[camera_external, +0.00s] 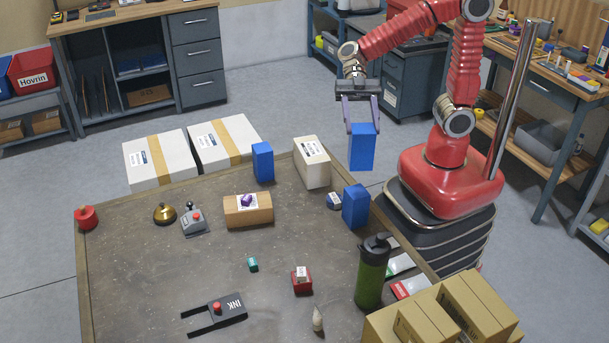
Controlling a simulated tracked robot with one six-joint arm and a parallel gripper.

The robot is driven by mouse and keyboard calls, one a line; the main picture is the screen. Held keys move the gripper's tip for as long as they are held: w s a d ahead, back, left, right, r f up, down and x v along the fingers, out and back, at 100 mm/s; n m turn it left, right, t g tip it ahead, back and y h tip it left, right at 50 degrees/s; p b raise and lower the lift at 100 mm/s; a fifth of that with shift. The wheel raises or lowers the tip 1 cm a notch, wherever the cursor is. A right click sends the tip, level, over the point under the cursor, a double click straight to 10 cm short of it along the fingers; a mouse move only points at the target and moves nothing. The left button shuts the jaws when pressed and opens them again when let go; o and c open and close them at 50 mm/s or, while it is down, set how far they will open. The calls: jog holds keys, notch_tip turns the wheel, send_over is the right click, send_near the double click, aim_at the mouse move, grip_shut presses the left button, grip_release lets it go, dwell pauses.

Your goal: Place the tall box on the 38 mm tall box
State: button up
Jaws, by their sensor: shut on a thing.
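My gripper (362,122) is shut on a blue box (361,149), upright and held above the table's back right edge; it looks like the tall box. Two more upright blue boxes stand on the table. One (263,163) is at the back edge, left of the white carton. The other (355,207) is at the right edge, below the held box in the picture and apart from it. I cannot tell from this view which of these two is the 38 mm tall box.
A white carton (311,163) stands between the boxes at the back. A small blue-and-white item (334,200) lies beside the right blue box. A green bottle (371,272) and brown cartons (440,311) stand at the front right.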

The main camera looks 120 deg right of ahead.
aim_at(360, 152)
jog(key=shift+r, duration=0.1)
jog(key=shift+f, duration=3.1)
jog(key=shift+f, duration=1.9)
jog(key=o, duration=1.7)
jog(key=shift+f, duration=0.1)
